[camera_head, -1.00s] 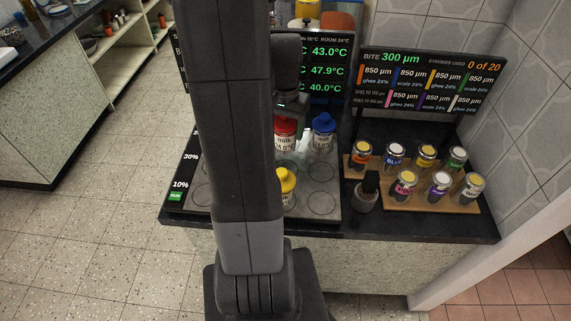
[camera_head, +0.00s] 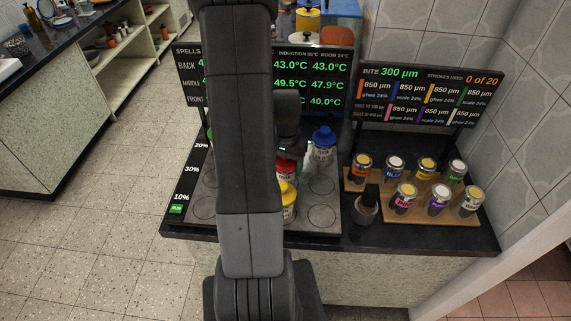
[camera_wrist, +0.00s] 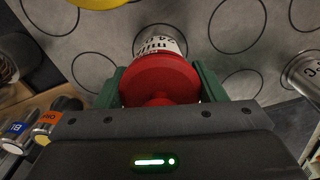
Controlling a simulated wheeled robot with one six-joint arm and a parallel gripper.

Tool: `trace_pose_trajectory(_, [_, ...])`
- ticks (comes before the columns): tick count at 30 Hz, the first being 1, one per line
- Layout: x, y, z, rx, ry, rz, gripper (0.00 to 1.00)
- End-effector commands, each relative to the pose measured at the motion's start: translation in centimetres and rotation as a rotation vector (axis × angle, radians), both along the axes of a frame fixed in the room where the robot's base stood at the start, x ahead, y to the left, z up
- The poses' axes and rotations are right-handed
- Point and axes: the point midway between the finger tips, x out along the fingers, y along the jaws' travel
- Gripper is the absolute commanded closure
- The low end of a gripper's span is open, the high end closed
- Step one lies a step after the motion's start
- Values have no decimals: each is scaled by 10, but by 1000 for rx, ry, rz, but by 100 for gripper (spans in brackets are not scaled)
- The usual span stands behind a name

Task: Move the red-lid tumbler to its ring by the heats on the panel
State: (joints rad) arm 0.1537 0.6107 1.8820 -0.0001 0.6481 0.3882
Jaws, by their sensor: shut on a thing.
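The red-lid tumbler (camera_head: 286,170) is partly hidden behind my arm and the yellow-lid tumbler (camera_head: 289,196) in the head view. In the wrist view its red lid (camera_wrist: 160,78) sits between the green jaws of my gripper (camera_wrist: 160,88), which is shut on it. Its white label shows beyond the lid. I cannot tell whether its base touches the ringed plate (camera_head: 322,188). The heat panel (camera_head: 318,78) stands behind, with its left column mostly covered by my arm.
The blue-lid tumbler (camera_head: 323,146) stands at back right on the plate. The yellow lid (camera_wrist: 95,3) is close by in the wrist view. Another tumbler (camera_wrist: 306,72) is at its right edge. Several jars (camera_head: 405,195) stand on a wooden stand at right. Front-right rings are empty.

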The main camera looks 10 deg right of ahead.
Motion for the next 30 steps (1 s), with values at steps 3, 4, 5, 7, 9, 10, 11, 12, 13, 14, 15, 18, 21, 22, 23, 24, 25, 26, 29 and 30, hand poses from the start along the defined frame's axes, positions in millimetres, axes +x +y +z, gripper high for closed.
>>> trace_pose_trajectory(3, [0,0,-1,-1,-1,0,68])
trace_pose_trajectory(4, [0,0,-3,0,0,0,68])
trace_pose_trajectory(5, [0,0,-4,0,0,0,68])
trace_pose_trajectory(7, [0,0,-3,0,0,0,28])
trace_pose_trajectory(9, [0,0,-3,0,0,0,15])
trace_pose_trajectory(10, [0,0,-3,0,0,0,15])
trace_pose_trajectory(11, [0,0,-3,0,0,0,15])
trace_pose_trajectory(12, [0,0,-3,0,0,0,15])
trace_pose_trajectory(13, [0,0,-3,0,0,0,15])
trace_pose_trajectory(14, [0,0,-3,0,0,0,15])
trace_pose_trajectory(15, [0,0,-3,0,0,0,15])
trace_pose_trajectory(18, [0,0,-2,0,0,0,15])
trace_pose_trajectory(21, [0,0,3,0,0,0,15])
trace_pose_trajectory(22, [1,0,4,0,-2,0,15])
trace_pose_trajectory(23, [1,0,7,0,-2,0,15])
trace_pose_trajectory(24, [1,0,11,0,-2,0,15])
trace_pose_trajectory(25, [1,0,16,0,-4,0,15])
trace_pose_trajectory(26, [1,0,20,-1,-4,0,15])
trace_pose_trajectory(29, [1,0,38,-1,-6,0,15])
trace_pose_trajectory(30, [2,0,46,-1,-7,0,15])
